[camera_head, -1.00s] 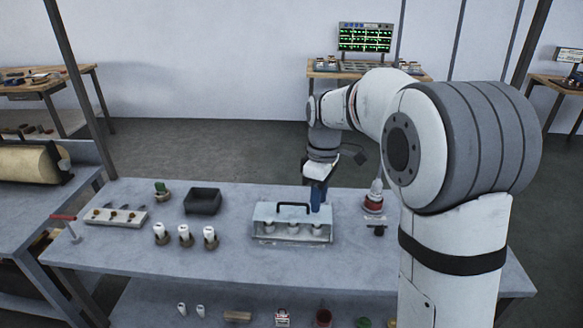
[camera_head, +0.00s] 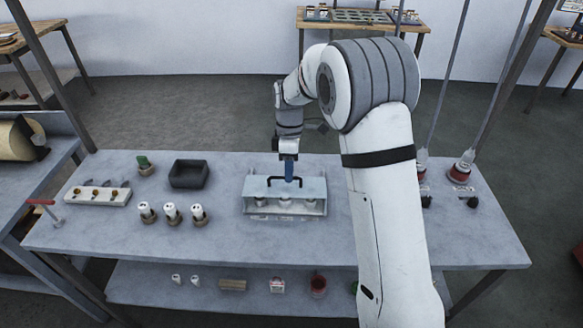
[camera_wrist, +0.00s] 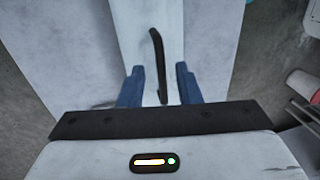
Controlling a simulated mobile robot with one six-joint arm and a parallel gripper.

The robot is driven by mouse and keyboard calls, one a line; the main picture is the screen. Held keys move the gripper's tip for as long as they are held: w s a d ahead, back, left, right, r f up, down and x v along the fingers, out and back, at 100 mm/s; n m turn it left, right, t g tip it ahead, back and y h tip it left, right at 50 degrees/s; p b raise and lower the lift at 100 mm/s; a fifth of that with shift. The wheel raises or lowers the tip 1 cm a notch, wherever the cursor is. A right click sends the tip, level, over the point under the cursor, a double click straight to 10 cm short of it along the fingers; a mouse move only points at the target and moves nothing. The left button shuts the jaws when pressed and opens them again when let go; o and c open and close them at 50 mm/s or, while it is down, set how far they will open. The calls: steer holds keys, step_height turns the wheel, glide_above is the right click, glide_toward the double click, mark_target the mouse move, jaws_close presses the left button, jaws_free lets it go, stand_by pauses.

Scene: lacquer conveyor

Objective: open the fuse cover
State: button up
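The fuse cover (camera_head: 312,189) is a pale see-through box with a black bar handle (camera_head: 272,181) on top. It sits on the grey table, and several white fuses show under it. My gripper (camera_head: 289,176) points down at the handle, over the middle of the cover. In the wrist view its two blue fingers (camera_wrist: 160,88) are apart, with the black handle (camera_wrist: 155,45) between them in the picture. A gap shows on both sides of the handle. I cannot tell exactly how deep the fingertips reach beside it.
Three white fuses in holders (camera_head: 171,213) stand left of the cover. A black tray (camera_head: 188,174) and a white strip with knobs (camera_head: 98,195) lie further left. Red-and-black parts (camera_head: 461,173) stand at the right. Table is clear at the front.

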steer(key=shift+s+f, duration=0.1)
steer(key=shift+f, duration=0.05)
steer(key=shift+c, duration=0.4)
jaws_close()
